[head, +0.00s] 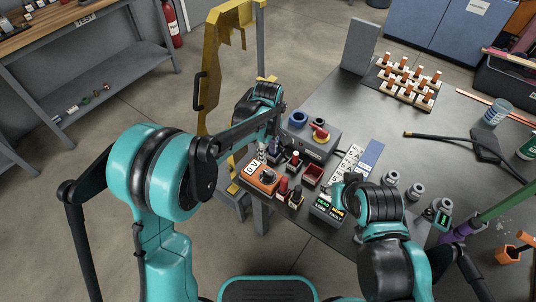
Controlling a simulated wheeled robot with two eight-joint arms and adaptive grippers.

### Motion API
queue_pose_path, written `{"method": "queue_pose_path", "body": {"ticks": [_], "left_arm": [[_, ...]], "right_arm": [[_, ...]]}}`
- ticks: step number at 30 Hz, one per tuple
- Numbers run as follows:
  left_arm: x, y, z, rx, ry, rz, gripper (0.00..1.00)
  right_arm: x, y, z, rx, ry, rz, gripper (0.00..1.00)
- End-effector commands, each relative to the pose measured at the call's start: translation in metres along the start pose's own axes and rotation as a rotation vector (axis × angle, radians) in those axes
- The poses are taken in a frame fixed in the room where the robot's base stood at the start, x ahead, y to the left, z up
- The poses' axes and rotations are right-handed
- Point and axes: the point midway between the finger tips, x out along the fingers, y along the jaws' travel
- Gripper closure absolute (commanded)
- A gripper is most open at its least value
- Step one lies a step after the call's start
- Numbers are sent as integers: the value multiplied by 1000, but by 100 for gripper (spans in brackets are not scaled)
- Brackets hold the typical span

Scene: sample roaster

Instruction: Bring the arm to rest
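My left arm reaches in from the left, over the near left corner of the grey table (352,97). My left gripper (272,141) is small and dark, above an orange-topped box labelled "0 V" (262,176). Its fingers are too small and dark to tell whether they are open or shut, and I see nothing clearly held. My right arm is folded over the near edge of the table. Its wrist hides most of what is below, and I cannot make out the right gripper's fingers.
A grey device with a blue ring and red knob (318,131) stands close to my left gripper. Small red and black blocks (312,174) crowd the corner. A pegged board (405,83), a dark cable (445,136) and a jar (497,113) lie farther right. A yellow frame (222,75) stands left.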

Motion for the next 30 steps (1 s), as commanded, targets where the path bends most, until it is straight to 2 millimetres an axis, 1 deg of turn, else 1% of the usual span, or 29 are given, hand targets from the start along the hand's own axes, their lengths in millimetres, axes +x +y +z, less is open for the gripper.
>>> {"method": "queue_pose_path", "body": {"ticks": [11,14,16,17,20,21,24,26,27,29,30], "left_arm": [[0,0,0,1,0,1,65],[-7,-6,-3,17,4,12,65],[-19,-15,-7,52,12,34,65],[-26,-21,-10,72,18,47,65],[-53,-48,-20,163,48,102,65],[-64,-61,-24,207,65,126,65],[-86,-93,-31,318,117,181,65],[-97,-113,-34,383,154,211,65],[-103,-127,-35,427,180,228,65],[-110,-147,-36,492,223,252,65],[-113,-160,-37,534,254,265,65]], "right_arm": [[0,0,0,0,0,0,60],[0,0,0,0,0,0,60],[0,0,0,0,0,0,60],[0,0,0,0,0,0,60],[0,0,0,0,0,0,60],[0,0,0,0,0,0,60],[0,0,0,0,0,0,60],[0,0,0,0,0,0,60],[0,0,0,0,0,0,60],[0,0,0,0,0,0,60],[0,0,0,0,0,0,60]]}}
